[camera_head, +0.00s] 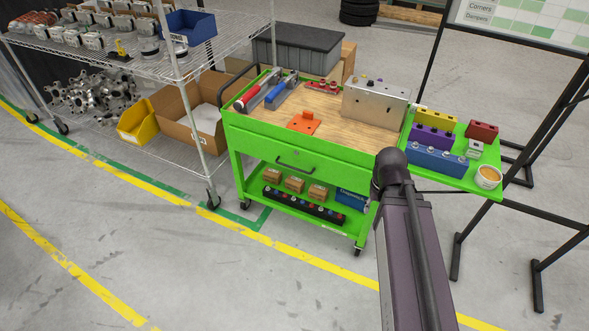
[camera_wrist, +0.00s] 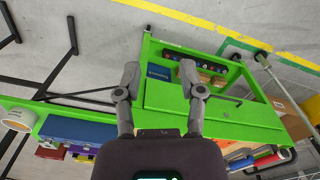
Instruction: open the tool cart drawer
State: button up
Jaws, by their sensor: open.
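The green tool cart (camera_head: 233,165) stands in the middle of the head view. Its drawer (camera_head: 335,178) looks closed, with a dark bar handle (camera_head: 295,167) across the front. In the wrist view the cart appears roughly upside down, with the drawer front (camera_wrist: 170,97) beyond the fingers and the handle (camera_wrist: 229,98) to their right. My gripper (camera_wrist: 160,76) is open and empty, its two fingers spread over the cart's front. The handle is outside the fingers, apart from them. In the head view my arm covers the cart's right front corner, and my gripper is not visible.
A wooden top holds tools, an orange bracket (camera_head: 304,123) and a metal box (camera_head: 375,103). A green side shelf (camera_head: 455,178) carries coloured blocks and a cup (camera_head: 488,177). Wire shelving (camera_head: 195,120) stands left and a board frame (camera_head: 490,170) right. The front floor is clear.

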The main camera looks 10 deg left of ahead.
jog(key=w+a+f+n+t+h+b, duration=0.3)
jog(key=w+f+h+b, duration=0.1)
jog(key=w+f+b, duration=0.7)
jog(key=n+t+h+b, duration=0.1)
jog(key=n+t+b, duration=1.05)
jog(key=b, duration=1.85)
send_near(294, 168)
jog(key=s+a, duration=0.2)
jog(key=s, duration=0.1)
jog(key=shift+d, duration=0.2)
jog(key=shift+m, duration=0.25)
jog(key=b+x, duration=0.3)
jog(key=x, duration=1)
jog(key=shift+w+d+r, duration=0.1)
jog(key=shift+w+d, duration=0.1)
jog(key=shift+w, duration=0.15)
grip_shut()
